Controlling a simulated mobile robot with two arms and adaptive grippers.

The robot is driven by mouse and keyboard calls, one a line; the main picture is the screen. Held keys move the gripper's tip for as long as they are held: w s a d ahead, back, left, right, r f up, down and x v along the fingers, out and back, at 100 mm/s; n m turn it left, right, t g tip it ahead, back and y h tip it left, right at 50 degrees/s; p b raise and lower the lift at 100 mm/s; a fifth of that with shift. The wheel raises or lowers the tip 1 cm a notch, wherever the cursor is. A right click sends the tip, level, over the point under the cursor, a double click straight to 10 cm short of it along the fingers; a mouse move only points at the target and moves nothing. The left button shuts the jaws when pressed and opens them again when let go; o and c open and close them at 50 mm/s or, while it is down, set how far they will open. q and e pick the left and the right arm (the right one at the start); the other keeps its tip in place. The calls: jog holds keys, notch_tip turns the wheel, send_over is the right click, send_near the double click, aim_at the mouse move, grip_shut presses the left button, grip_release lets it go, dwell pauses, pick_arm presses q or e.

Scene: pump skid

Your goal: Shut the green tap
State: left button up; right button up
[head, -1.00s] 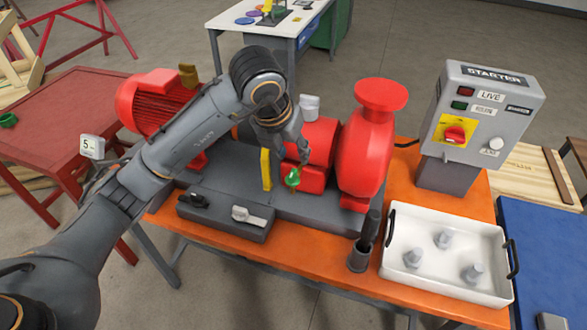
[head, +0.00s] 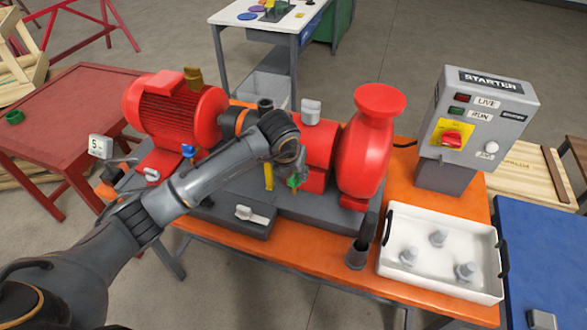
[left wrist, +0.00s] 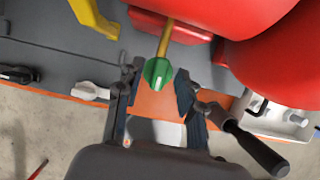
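The green tap (head: 293,182) sits low on the front of the red pump, beside a yellow upright (head: 268,176). In the left wrist view the green tap (left wrist: 157,72) is a rounded green knob on a brass-coloured stem. My left gripper (left wrist: 158,95) is open, with one finger on each side of the knob and gaps visible between fingers and knob. In the head view the left gripper (head: 298,172) is at the tap and partly hides it. My right gripper is in neither view.
The red pump (head: 368,150) rises just right of the tap. A grey block with a white lever (head: 250,215) lies in front. A dark cup with a black-handled tool (head: 358,255), a white tray (head: 437,285) and the starter box (head: 480,120) stand right.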

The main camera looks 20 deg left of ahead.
pick_arm(q)
jog(key=shift+w+f, duration=0.1)
jog(key=shift+f, duration=0.1)
jog(key=shift+c, duration=0.2)
grip_shut()
